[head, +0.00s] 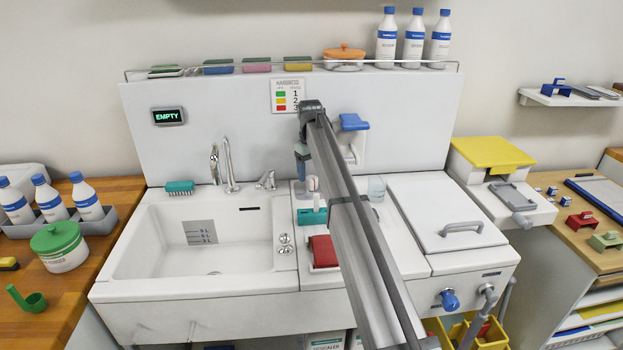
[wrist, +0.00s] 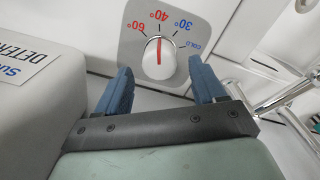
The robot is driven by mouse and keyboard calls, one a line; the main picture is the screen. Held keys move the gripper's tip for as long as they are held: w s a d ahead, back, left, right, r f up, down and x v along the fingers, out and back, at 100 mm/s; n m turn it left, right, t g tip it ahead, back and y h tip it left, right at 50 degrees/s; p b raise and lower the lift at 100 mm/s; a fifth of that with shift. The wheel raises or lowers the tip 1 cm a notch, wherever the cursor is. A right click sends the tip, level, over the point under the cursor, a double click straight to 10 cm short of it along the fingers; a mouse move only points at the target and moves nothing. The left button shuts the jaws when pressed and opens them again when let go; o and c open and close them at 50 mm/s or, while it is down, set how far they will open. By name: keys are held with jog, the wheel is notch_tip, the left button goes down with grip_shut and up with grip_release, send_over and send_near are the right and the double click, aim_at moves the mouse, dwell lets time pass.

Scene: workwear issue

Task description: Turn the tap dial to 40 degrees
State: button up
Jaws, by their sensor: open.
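The tap dial (wrist: 160,62) is a round white knob on a grey plate (wrist: 130,42) marked 60°, 40°, 30° and COLD. Its red line points straight up in the wrist view, toward the 40° label. My gripper (wrist: 161,85) is open, with one blue finger to each side below the knob in the picture. The fingers look clear of the knob; their exact gap in depth cannot be told. In the head view my gripper (head: 302,168) hangs by the back panel, partly behind my arm. The chrome tap (head: 228,165) stands at the basin's back.
A detergent container (wrist: 40,95) stands close at the left in the wrist view. Chrome pipework (wrist: 285,95) is close at the right. The white basin (head: 135,235) lies left of my arm. A green brush (head: 180,187) rests on its back edge.

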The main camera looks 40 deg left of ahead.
aim_at(311, 178)
notch_tip(311, 178, up, 10)
jog(key=shift+s+r, duration=0.15)
dwell(0.7)
